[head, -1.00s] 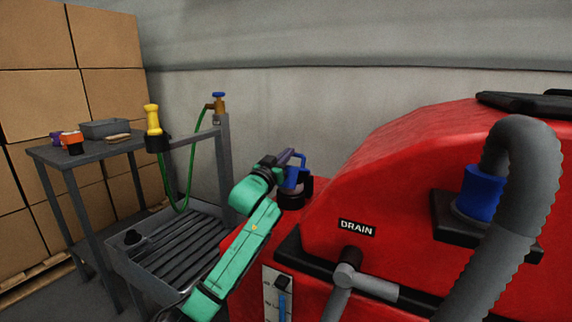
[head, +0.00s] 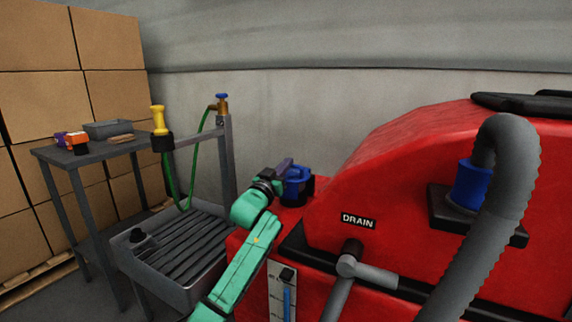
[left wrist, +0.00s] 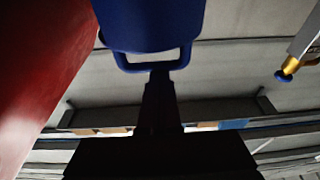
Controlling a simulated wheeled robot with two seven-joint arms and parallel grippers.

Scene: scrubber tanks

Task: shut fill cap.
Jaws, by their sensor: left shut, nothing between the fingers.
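The blue fill cap (head: 299,184) is at the black filler neck (head: 310,187) on the left end of the red scrubber tank (head: 385,165). It sits low over the neck; I cannot tell whether it is fully seated. In the left wrist view the cap (left wrist: 150,25) fills the top, with its blue loop handle (left wrist: 155,65) below. My left gripper (head: 284,166) is shut and empty, at the cap's upper left in the head view. In the left wrist view its dark fingers (left wrist: 160,82) end close to the loop; contact is unclear. My right gripper is out of view.
A grey slatted basin (head: 185,290), a tap with a green hose (head: 222,105) and a side table (head: 60,155) stand left.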

